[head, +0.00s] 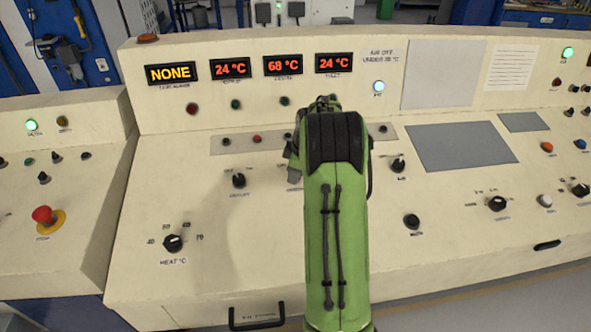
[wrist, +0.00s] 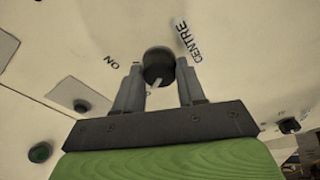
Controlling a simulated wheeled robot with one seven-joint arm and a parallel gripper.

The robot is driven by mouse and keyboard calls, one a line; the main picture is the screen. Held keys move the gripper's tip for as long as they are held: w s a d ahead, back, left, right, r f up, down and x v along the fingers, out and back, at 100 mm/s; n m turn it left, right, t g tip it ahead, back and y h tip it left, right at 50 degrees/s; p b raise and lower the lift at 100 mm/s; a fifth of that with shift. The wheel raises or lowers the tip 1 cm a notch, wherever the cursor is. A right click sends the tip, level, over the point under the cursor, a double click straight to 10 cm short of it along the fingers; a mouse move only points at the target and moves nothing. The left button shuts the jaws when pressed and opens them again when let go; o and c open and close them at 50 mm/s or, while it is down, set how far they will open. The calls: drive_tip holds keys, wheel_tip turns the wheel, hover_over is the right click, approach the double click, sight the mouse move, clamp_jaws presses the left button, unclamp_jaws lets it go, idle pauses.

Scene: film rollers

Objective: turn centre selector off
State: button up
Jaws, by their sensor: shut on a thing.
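The centre selector (wrist: 158,62) is a round black knob with a pale pointer mark, seen in the wrist view. The word CENTRE is printed to its right and ON to its upper left. Its pale mark faces down toward my gripper's palm, where another label is mostly covered. My gripper (wrist: 159,70) is shut on the selector, one grey finger on each side of it.
Similar black selectors stand left (head: 239,180) and right (head: 398,166) of my arm on the sloped cream console (head: 270,240). A heat knob (head: 173,243) and red stop button (head: 43,215) are farther left. Display NONE (head: 171,73) is lit above.

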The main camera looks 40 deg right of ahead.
idle(0.3)
drive_tip(key=o, duration=1.1)
drive_tip(key=shift+c, duration=0.2)
drive_tip(key=shift+r, duration=0.1)
drive_tip(key=p+v, duration=0.3)
drive_tip(key=v, duration=1.2)
drive_tip(key=shift+r+p, duration=0.3)
drive_tip(key=shift+p, duration=0.05)
drive_tip(key=shift+a, duration=0.1)
